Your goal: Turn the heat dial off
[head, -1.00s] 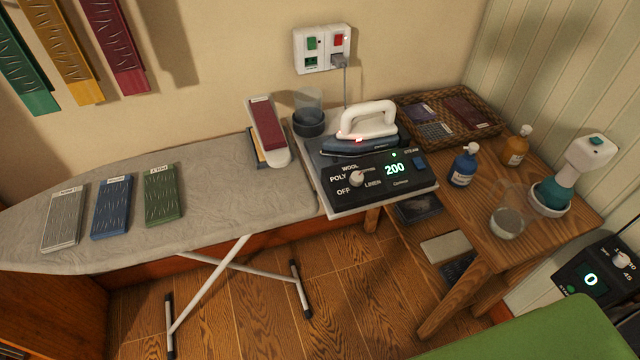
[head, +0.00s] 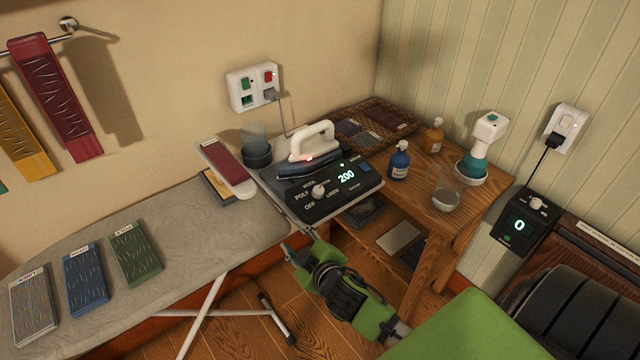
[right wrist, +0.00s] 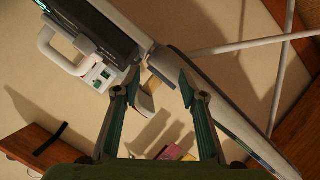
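The heat dial (head: 319,191) is a white knob on the black front panel of the ironing station (head: 335,187). Labels including OFF, POLY, WOOL and LINEN surround it, and the green display reads 200. I cannot tell exactly which label its pointer faces. The iron (head: 310,150) rests on top of the station. My right gripper (head: 299,243) is below and slightly left of the dial in the head view, near the board's edge and apart from the dial. In the right wrist view its fingers (right wrist: 159,78) are spread and empty. My left gripper is not in view.
The ironing board (head: 190,230) holds several fabric swatches. The wooden table (head: 440,205) carries a blue bottle (head: 399,161), an amber bottle (head: 433,136) and a steamer (head: 481,150). A second control box (head: 522,222) at right shows 0. A wall socket (head: 255,86) is behind the station.

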